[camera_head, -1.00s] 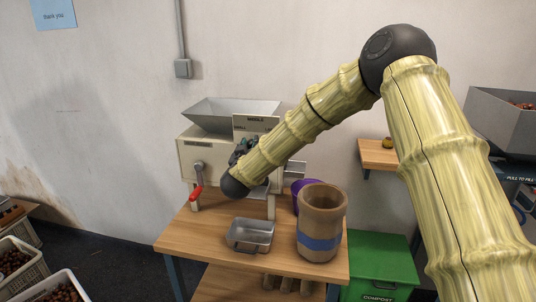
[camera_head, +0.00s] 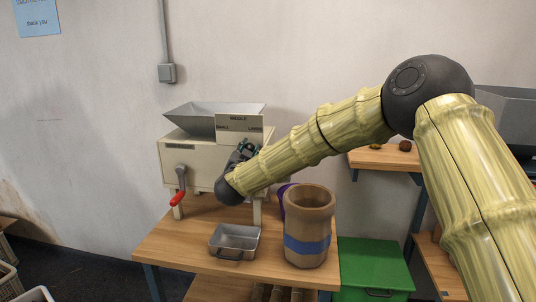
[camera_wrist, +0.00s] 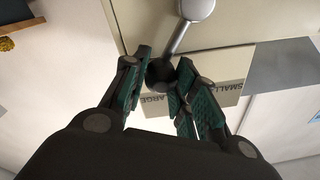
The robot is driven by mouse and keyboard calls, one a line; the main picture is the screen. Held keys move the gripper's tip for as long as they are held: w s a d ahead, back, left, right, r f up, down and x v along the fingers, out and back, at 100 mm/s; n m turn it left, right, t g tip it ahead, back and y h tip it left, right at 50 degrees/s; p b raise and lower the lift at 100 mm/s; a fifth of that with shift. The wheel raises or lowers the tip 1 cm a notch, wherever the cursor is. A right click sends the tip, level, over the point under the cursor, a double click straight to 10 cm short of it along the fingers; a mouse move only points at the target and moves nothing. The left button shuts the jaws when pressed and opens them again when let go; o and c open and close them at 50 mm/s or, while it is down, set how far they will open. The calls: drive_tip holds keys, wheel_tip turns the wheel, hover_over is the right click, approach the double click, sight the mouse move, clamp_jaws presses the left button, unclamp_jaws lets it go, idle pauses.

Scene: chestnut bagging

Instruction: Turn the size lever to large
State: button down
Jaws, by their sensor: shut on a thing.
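The size lever (camera_wrist: 182,35) is a grey metal rod with a dark round knob (camera_wrist: 160,73), seen in the wrist view. My gripper (camera_wrist: 160,76) is shut on the knob, one green-padded finger on each side. The lever slants from its pivot at the top toward the LARGE side of the label plate (camera_wrist: 212,62). In the head view the label plate (camera_head: 240,127) on the cream machine (camera_head: 188,156) reads MIDDLE above, with SMALL at left and LARGE at right. My gripper (camera_head: 245,150) is just below the plate there and hides the lever.
A red-handled crank (camera_head: 179,188) hangs on the machine's left front. A metal tray (camera_head: 233,254) and a brown container with a blue band (camera_head: 309,242) stand on the wooden table (camera_head: 170,245). A purple object is partly hidden behind the container. A green bin (camera_head: 373,262) stands at right.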

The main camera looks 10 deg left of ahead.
drive_tip(key=shift+d+r, duration=0.1)
drive_tip(key=shift+d, duration=0.05)
idle(0.3)
drive_tip(key=c, duration=1.1)
unclamp_jaws()
drive_tip(key=shift+d, duration=0.1)
drive_tip(key=s+f, duration=0.1)
drive_tip(key=s, duration=1.1)
drive_tip(key=shift+f, duration=0.1)
